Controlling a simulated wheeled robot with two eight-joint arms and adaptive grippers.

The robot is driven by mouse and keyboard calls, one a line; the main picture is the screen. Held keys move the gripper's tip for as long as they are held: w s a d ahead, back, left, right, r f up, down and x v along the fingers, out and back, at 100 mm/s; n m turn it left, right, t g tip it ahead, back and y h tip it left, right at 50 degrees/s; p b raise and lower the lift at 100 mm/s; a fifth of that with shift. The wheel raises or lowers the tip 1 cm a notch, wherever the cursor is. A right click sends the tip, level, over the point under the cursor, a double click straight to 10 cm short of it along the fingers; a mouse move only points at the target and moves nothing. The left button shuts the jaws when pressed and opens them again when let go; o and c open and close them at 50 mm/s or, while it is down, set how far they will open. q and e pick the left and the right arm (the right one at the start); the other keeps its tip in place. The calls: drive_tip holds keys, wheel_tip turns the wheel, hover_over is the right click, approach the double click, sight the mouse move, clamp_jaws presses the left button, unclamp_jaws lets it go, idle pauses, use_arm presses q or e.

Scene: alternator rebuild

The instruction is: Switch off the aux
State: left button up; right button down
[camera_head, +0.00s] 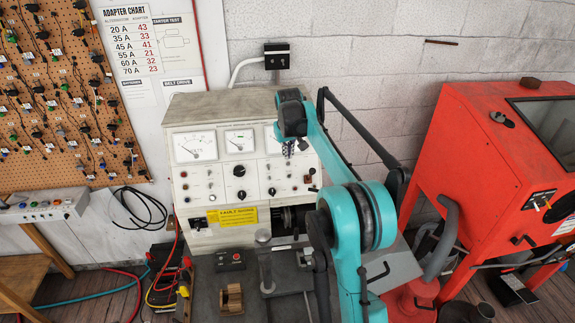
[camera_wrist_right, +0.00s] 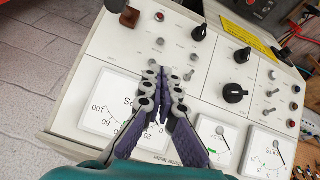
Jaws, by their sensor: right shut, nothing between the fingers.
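The grey test bench (camera_head: 200,107) has a cream control panel with gauges, knobs and small toggle switches. I cannot read which switch is labelled aux. My right gripper (camera_head: 289,149) is in front of the panel's upper right part, partly hiding the right-hand gauge. In the wrist view the right gripper (camera_wrist_right: 168,80) is shut and empty, its fingertips over the panel near small metal toggles (camera_wrist_right: 160,42). I cannot tell whether the tips touch a toggle. My left gripper is not in view.
A large black dial (camera_wrist_right: 234,93) and gauges (camera_wrist_right: 112,105) lie beside the fingers. A yellow fault label (camera_head: 232,217) is below the panel. A red cabinet (camera_head: 480,140) stands at right, a pegboard (camera_head: 60,90) at left. A wooden block (camera_head: 231,298) sits on the bench top.

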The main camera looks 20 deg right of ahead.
drive_tip(key=p, duration=0.1)
approach(288, 173)
drive_tip(key=x, duration=0.6)
drive_tip(key=shift+w, duration=0.1)
drive_tip(key=shift+a+r, duration=0.1)
drive_tip(key=shift+s+t+b, duration=0.2)
drive_tip(key=shift+t+b, duration=0.1)
drive_tip(key=shift+b, duration=0.3)
